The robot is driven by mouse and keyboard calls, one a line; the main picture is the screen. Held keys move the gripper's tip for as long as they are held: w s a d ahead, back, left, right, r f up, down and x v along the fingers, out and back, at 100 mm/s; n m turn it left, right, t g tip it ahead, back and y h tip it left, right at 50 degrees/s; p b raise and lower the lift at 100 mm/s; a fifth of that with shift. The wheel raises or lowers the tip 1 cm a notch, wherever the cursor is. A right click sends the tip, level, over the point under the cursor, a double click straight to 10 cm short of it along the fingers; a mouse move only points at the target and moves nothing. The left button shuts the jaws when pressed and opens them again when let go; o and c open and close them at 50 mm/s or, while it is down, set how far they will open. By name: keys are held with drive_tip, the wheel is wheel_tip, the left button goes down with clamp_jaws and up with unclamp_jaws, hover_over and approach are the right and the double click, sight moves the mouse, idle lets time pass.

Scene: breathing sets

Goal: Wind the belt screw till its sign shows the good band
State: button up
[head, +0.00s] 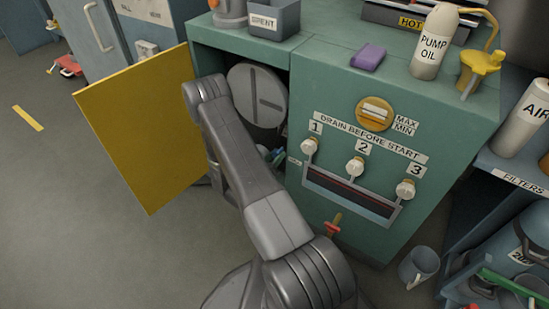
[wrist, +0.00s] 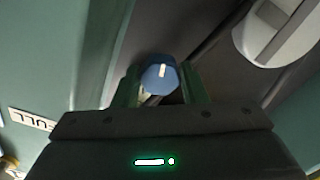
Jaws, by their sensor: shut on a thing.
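My gripper (wrist: 162,84) shows in the wrist view with its two green fingers on either side of a round blue knob (wrist: 158,75), which looks like the belt screw. The knob has a white mark on its face. The fingers are shut on it. In the head view my arm reaches into the open cabinet (head: 330,62), and it hides most of my gripper and the knob. I cannot make out the screw's sign or its band in either view.
A yellow door (head: 135,125) stands open left of the cabinet. A large grey wheel (head: 258,95) sits inside, close to my arm. Valve knobs (head: 355,166) line the cabinet front. A mug (head: 418,266) is on the floor at right. Floor at left is mostly clear.

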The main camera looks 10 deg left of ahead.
drive_tip(key=o, duration=1)
drive_tip(key=shift+c, duration=0.2)
drive_tip(key=p+v, duration=0.3)
drive_tip(key=v, duration=1)
drive_tip(key=shift+s, duration=0.4)
drive_tip(key=shift+a, duration=0.1)
